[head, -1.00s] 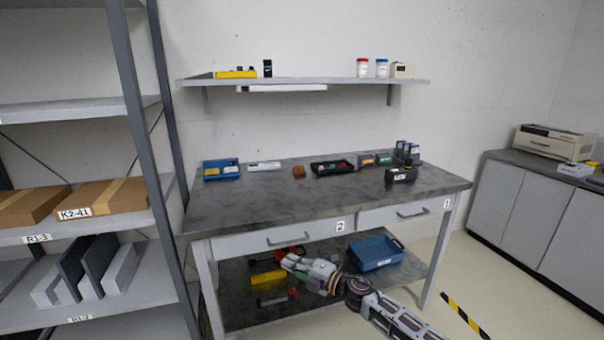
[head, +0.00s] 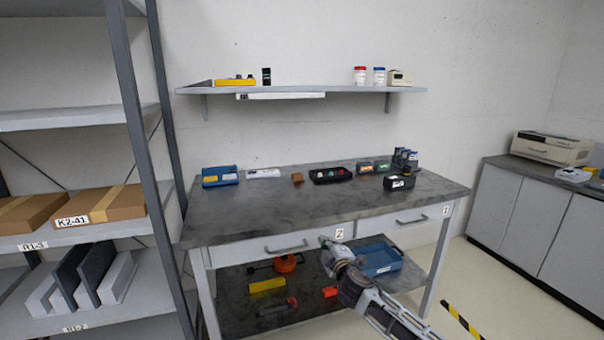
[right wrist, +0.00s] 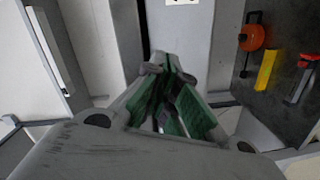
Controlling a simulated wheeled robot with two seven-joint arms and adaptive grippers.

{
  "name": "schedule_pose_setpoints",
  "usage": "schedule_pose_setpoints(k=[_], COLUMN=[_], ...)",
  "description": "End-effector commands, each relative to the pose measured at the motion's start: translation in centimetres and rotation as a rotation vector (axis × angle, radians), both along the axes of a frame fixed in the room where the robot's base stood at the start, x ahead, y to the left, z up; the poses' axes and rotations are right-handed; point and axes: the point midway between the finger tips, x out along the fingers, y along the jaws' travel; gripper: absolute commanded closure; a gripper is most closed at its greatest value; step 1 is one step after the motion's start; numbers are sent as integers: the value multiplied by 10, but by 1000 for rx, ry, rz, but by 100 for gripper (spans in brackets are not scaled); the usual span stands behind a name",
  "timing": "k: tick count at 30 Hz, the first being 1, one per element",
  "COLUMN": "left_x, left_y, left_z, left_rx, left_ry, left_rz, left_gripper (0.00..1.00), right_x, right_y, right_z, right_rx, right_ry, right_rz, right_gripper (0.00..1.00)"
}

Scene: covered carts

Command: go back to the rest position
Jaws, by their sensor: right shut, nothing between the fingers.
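My right gripper (head: 326,242) is in front of the workbench (head: 290,215), close to the drawer marked 2 (head: 270,250) in the head view. Its arm comes in from the lower right. In the right wrist view the right gripper (right wrist: 168,72) shows its fingers together, with nothing between them. My left gripper is not in either view.
The lower shelf holds an orange round item (head: 286,263), a yellow block (head: 267,285) and a blue bin (head: 378,258) partly behind my right arm. A shelving rack (head: 140,130) stands at the left. Open floor (head: 490,275) lies at the right.

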Motion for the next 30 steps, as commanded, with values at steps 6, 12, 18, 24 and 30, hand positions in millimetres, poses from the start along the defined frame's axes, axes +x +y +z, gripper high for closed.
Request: schedule_pose_setpoints(k=[6,12,18,24,30], left_x=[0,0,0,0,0], left_y=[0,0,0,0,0], left_z=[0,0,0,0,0], left_rx=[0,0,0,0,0], left_ry=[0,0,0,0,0], left_rz=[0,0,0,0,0], left_gripper=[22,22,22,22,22], right_x=[-1,-16,-48,-88,-124], right_y=[-25,-44,-59,-67,-70], right_z=[24,24,-1,-37,-71], right_rx=[113,228,352,458,538], right_ry=[78,195,368,541,672], right_rz=[-149,-271,-379,-451,-490], right_gripper=[100,100,100,100,100])
